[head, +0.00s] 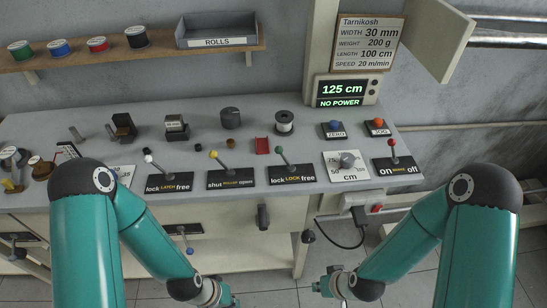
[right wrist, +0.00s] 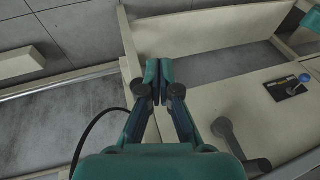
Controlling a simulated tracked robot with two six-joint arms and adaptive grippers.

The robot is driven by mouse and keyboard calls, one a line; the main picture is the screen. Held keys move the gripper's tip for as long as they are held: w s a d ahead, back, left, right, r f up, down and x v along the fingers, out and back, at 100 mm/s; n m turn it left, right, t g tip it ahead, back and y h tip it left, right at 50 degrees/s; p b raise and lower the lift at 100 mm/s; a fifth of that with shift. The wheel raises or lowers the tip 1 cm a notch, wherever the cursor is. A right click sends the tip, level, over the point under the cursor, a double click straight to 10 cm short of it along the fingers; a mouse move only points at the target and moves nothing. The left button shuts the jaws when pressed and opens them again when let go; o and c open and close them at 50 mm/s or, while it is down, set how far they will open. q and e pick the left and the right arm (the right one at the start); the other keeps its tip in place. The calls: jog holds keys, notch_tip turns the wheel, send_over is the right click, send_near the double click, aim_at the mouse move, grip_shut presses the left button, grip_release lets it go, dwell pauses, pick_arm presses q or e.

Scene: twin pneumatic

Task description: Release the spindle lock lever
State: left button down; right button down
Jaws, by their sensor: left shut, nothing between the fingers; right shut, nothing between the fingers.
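A lever with a green knob (head: 279,150) stands on a black plate marked "lock LOCK free" (head: 290,180) on the bench. It leans to the left, towards the "lock" word. A lever with a white knob (head: 148,158) stands on a similar plate marked "lock LATCH free" (head: 168,188) further left. My left gripper (head: 229,299) is shut and empty, low in front of the bench. My right gripper (head: 325,286) is also shut and empty, low in front of the bench; its closed fingers show in the right wrist view (right wrist: 159,78). Both are well below the levers.
A yellow-knobbed lever (head: 213,154) stands left of the green one. A dial (head: 347,160) and red-knobbed lever (head: 392,143) stand right. A dark handle (head: 263,217) and blue-knobbed lever (head: 189,250) are on the bench front. The display (head: 340,96) reads "NO POWER".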

aim_at(284, 156)
jog(key=w+a+r+n+t+b, duration=0.2)
jog(key=w+a+r+n+t, duration=0.2)
jog(key=w+n, duration=0.2)
jog(key=w+a+r+n+t+b, duration=0.3)
jog(key=w+r+n, duration=0.1)
jog(key=w+n, duration=0.25)
jog(key=a+r+n+t+b, duration=0.1)
jog(key=a+r+n+t, duration=0.1)
jog(key=r, duration=0.3)
jog(key=w+a+r+n+t+y+b, duration=0.1)
jog(key=a+r+n+t, duration=0.1)
jog(key=r+n, duration=0.3)
jog(key=w+a+r+n+t+b, duration=0.1)
jog(key=a+r+n+t+b, duration=0.1)
jog(key=r, duration=0.4)
jog(key=shift+w+a+r+n+t, duration=0.25)
jog(key=shift+a+n+t, duration=0.25)
jog(key=shift+a+n, duration=0.5)
jog(key=p+x, duration=0.2)
jog(key=x, duration=0.8)
jog(key=shift+s+a+r, duration=0.1)
jog(key=shift+a+r, duration=0.05)
jog(key=d, duration=0.1)
jog(key=d+r+p, duration=0.1)
jog(key=d, duration=0.1)
jog(key=shift+d+y, duration=0.35)
jog(key=shift+y, duration=0.05)
